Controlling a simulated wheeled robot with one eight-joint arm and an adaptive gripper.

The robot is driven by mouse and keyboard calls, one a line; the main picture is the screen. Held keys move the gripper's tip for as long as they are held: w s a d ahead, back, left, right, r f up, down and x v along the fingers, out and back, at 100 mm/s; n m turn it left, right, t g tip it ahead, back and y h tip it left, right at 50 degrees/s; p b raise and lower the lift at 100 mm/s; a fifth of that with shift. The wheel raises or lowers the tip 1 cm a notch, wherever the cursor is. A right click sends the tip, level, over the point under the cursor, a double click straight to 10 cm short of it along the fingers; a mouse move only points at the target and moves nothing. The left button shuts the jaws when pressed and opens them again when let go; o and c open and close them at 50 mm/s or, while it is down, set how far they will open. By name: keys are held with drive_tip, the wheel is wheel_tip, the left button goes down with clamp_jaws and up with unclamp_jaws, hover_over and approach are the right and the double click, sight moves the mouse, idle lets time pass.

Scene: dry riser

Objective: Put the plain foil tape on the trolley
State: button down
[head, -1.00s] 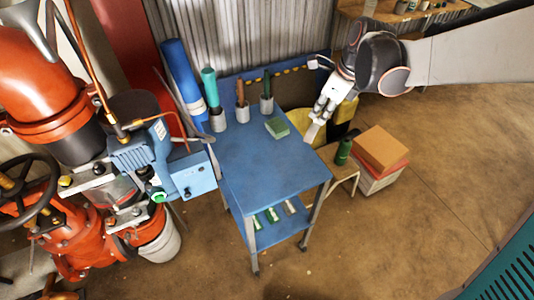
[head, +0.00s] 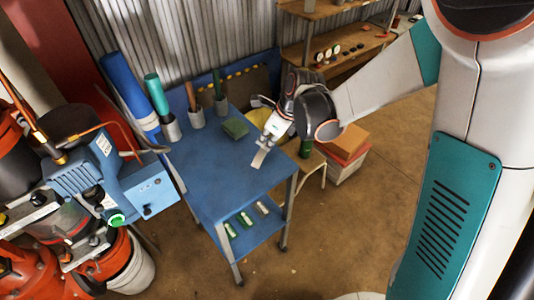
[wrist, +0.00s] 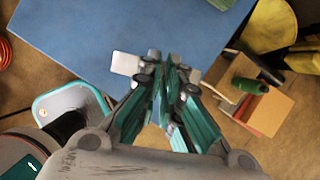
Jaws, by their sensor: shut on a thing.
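The blue trolley (head: 215,185) stands in the middle of the head view; its bare top also fills the upper left of the wrist view (wrist: 75,30). My gripper (head: 267,143) is over the right part of the trolley top, pointing down. It is shut on a small pale, flat-looking piece, the foil tape (head: 259,159). In the wrist view the tape (wrist: 126,63) sticks out left of the fingertips (wrist: 166,70), against the blue top. The fingers hide part of it. I cannot tell whether it touches the top.
A green block (head: 235,128) and cups with upright handles (head: 172,130) stand along the trolley's back. Several small items lie on the lower shelf (head: 258,232). Boxes (head: 345,142) and a stool stand to the right. A blue pump unit (head: 80,180) is close on the left.

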drive_tip(key=shift+f+b, duration=0.9)
drive_tip(key=shift+f, duration=1.5)
drive_tip(key=c, duration=1.8)
unclamp_jaws()
drive_tip(key=shift+r, duration=0.1)
drive_tip(key=p+v, duration=0.5)
drive_tip(key=v, duration=0.7)
drive_tip(key=shift+s+d+r+n+t+h, duration=0.7)
drive_tip(key=shift+s+d+r+n, duration=1.35)
drive_tip(key=shift+s+n, duration=1.5)
drive_tip(key=shift+s+d+r+n+t+h, duration=0.7)
drive_tip(key=shift+s+d+r+n, duration=1.4)
drive_tip(key=shift+n, duration=2.55)
drive_tip(key=shift+s+d+r+n+t+h, duration=0.4)
drive_tip(key=shift+s+d+r+n+t, duration=0.6)
drive_tip(key=shift+s+d+r+n, duration=1.9)
drive_tip(key=shift+s+a+f+n, duration=0.25)
drive_tip(key=shift+a+f+n, duration=0.05)
drive_tip(key=shift+a+n, duration=0.3)
drive_tip(key=shift+s+a+f+n, duration=0.2)
drive_tip(key=shift+a+f+n, duration=0.15)
drive_tip(key=shift+a+n, duration=0.25)
